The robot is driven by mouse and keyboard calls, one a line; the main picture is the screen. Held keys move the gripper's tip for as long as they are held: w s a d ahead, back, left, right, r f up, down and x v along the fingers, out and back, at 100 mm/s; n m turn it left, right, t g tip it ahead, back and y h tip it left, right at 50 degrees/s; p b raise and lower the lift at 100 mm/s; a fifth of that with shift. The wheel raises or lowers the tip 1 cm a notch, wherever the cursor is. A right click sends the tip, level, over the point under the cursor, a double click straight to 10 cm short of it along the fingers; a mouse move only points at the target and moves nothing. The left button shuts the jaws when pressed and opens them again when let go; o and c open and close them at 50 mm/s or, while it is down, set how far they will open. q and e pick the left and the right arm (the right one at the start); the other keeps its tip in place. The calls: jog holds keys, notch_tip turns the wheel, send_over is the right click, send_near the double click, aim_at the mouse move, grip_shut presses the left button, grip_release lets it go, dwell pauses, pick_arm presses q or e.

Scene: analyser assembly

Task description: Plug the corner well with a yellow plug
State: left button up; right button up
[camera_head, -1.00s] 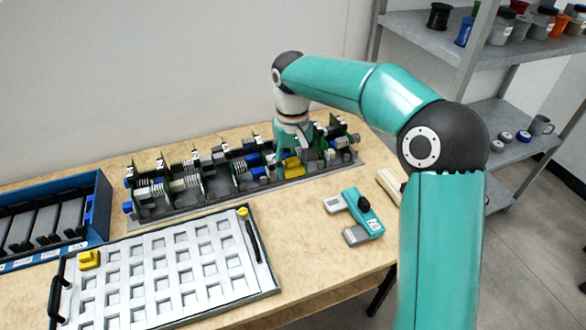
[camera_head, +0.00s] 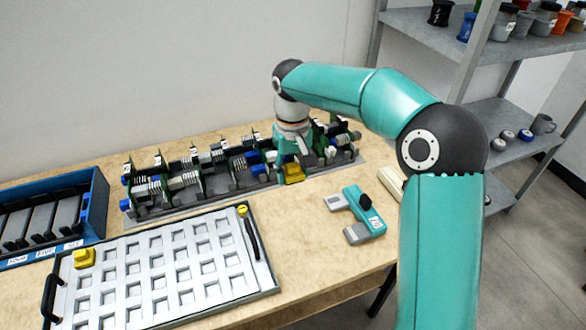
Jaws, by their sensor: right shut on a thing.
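My right gripper (camera_head: 292,158) reaches down over the row of boards at the back of the table. It is shut on a yellow plug (camera_head: 293,174), which shows just below its fingers at the front edge of the row; the fingertips are partly hidden. A white tray (camera_head: 190,236) with a grid of square wells lies at the front. Another yellow plug (camera_head: 84,258) sits at the tray's left end, and a small round yellow piece (camera_head: 242,210) is at its far right corner. My left gripper is not in view.
Green circuit boards (camera_head: 200,172) with grey and blue parts stand in a long base. A blue rack (camera_head: 92,205) is at the left. A teal and grey tool (camera_head: 362,214) lies right of the tray. A shelf (camera_head: 430,28) stands at the right.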

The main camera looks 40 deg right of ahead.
aim_at(292, 222)
jog(key=shift+f+b, duration=5.75)
jog(key=shift+f, duration=2.85)
jog(key=o, duration=1.3)
jog(key=shift+o, duration=0.2)
